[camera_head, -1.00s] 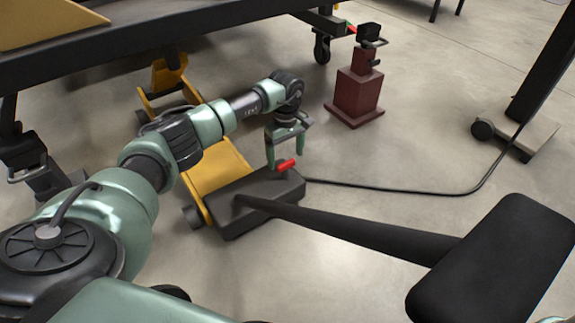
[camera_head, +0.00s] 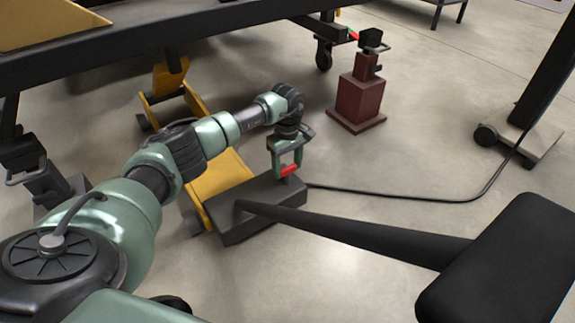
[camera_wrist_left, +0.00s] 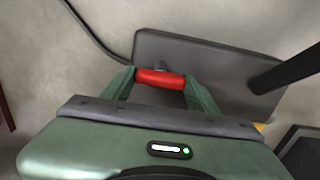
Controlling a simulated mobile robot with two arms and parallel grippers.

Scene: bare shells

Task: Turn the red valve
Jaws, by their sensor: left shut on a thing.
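The red valve (camera_head: 289,170) is a short red bar on top of a dark grey box-shaped base (camera_head: 258,222). My left gripper (camera_head: 287,174) points down over the end of the base, with one finger at each end of the valve. In the left wrist view the red valve (camera_wrist_left: 160,78) spans between the two green fingertips, and the left gripper (camera_wrist_left: 160,84) is shut on it. The valve's stem shows only as a small grey piece behind the bar. My right gripper is not in view.
A black bar (camera_head: 350,232) runs from the base to a black pad (camera_head: 500,265). A cable (camera_head: 400,198) leaves the base rightward. A yellow frame (camera_head: 222,175) adjoins the base. A dark red stand (camera_head: 358,98) is behind. Open floor lies between the stand and the cable.

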